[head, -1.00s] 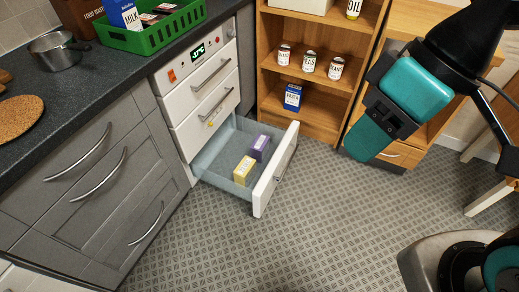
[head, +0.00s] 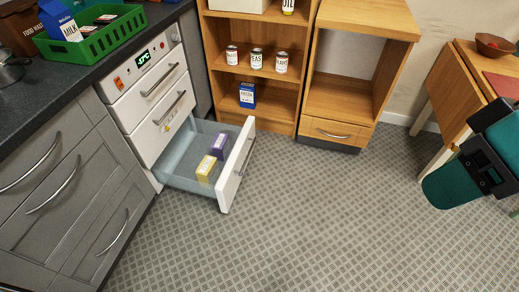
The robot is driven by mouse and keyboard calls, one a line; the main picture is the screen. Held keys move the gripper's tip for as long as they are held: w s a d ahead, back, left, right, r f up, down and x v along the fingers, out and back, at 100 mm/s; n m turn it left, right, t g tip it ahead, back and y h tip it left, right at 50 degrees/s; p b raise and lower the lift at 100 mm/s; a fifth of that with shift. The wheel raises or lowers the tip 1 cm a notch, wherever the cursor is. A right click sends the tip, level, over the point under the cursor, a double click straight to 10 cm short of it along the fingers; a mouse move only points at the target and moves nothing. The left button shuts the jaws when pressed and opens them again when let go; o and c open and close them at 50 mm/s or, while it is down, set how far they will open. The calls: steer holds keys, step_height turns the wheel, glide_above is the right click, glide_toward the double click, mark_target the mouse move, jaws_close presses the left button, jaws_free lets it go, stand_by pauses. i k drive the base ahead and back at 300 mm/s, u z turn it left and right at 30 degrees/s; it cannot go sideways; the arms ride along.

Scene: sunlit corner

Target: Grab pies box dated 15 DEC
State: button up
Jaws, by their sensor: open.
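A purple box (head: 219,146) and a yellow box (head: 206,169) stand close together inside the open bottom drawer (head: 236,166), near its front. Their print is too small to read, so I cannot tell which is the pies box or find the 15 DEC date. My gripper (head: 447,188), teal and black, is at the right edge, above the floor and well away from the drawer. It is open; nothing shows held in it. The gap between its fingers is not clearly visible.
A wooden shelf (head: 249,117) with several cans and a blue box (head: 247,95) stands behind the drawer. The counter (head: 142,30) holds a green basket (head: 92,43). A wooden table (head: 480,65) is at right. The patterned floor (head: 300,220) is clear.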

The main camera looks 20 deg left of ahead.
mark_target(219, 147)
steer(key=z, duration=0.3)
steer(key=i, duration=2.15)
steer(key=u, duration=1.15)
steer(key=i, duration=0.85)
steer(key=u, duration=1.35)
steer(key=i, duration=0.35)
steer(key=u, duration=0.15)
